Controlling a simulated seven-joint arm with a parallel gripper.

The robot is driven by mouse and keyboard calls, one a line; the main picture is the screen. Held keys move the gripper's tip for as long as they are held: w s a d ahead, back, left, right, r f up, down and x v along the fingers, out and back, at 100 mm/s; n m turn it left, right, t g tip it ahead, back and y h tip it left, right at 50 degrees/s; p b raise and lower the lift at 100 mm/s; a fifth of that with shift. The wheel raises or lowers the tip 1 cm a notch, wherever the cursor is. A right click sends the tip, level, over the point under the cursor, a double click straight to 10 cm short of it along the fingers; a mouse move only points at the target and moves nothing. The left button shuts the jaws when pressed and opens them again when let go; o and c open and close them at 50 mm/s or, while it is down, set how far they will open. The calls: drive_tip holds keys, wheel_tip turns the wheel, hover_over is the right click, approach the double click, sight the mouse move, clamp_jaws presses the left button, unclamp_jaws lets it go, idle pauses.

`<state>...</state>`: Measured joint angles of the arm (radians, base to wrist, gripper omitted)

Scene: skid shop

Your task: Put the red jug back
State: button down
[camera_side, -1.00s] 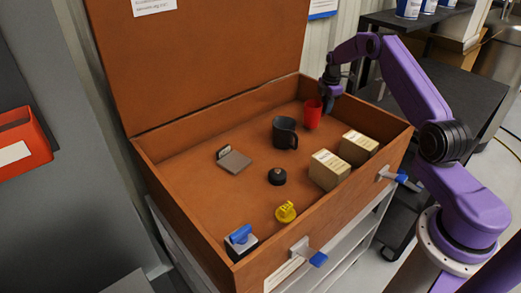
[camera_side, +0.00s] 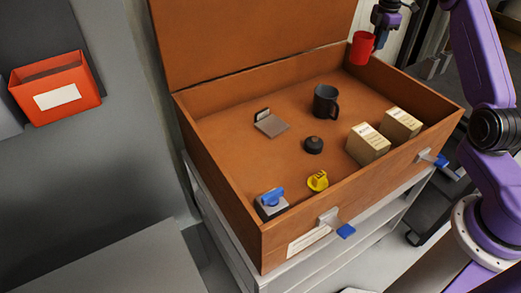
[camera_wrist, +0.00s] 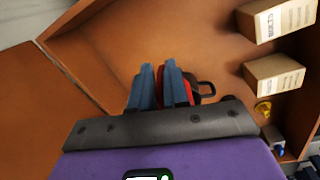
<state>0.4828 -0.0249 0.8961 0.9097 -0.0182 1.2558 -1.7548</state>
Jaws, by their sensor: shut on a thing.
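The red jug (camera_side: 362,47) is held up at the back right corner of the open brown wooden box (camera_side: 222,165). My gripper (camera_side: 379,38) is at the jug's right side, shut on it. In the wrist view, my blue fingers (camera_wrist: 160,75) are close together, and a red strip of the jug (camera_wrist: 189,80) shows beside the right finger. The rest of the jug is mostly hidden there.
In the box are a dark mug (camera_side: 325,100), two cartons (camera_side: 368,144) (camera_side: 401,124), a black knob (camera_side: 313,145), a grey plate (camera_side: 271,124), a yellow part (camera_side: 317,181) and a blue-handled block (camera_side: 272,202). A red wall bin (camera_side: 55,85) hangs at left.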

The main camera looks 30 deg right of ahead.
drive_tip(key=s+a+n, duration=0.1)
drive_tip(key=a+n, duration=0.5)
drive_tip(key=a, duration=1.9)
drive_tip(key=s+a+n, duration=0.5)
drive_tip(key=s+a, duration=0.9)
drive_tip(key=a, duration=0.3)
drive_tip(key=shift+y, duration=0.3)
drive_tip(key=shift+w+a+f, duration=0.65)
drive_tip(key=shift+w+f, duration=1.55)
drive_tip(key=shift+f, duration=0.8)
drive_tip(key=shift+w+a+f, duration=0.6)
drive_tip(key=shift+w+f, duration=1.65)
drive_tip(key=shift+f, duration=0.8)
drive_tip(key=shift+w+a+f, duration=0.65)
drive_tip(key=shift+w+f, duration=1.55)
drive_tip(key=shift+f, duration=0.8)
drive_tip(key=shift+f, duration=0.2)
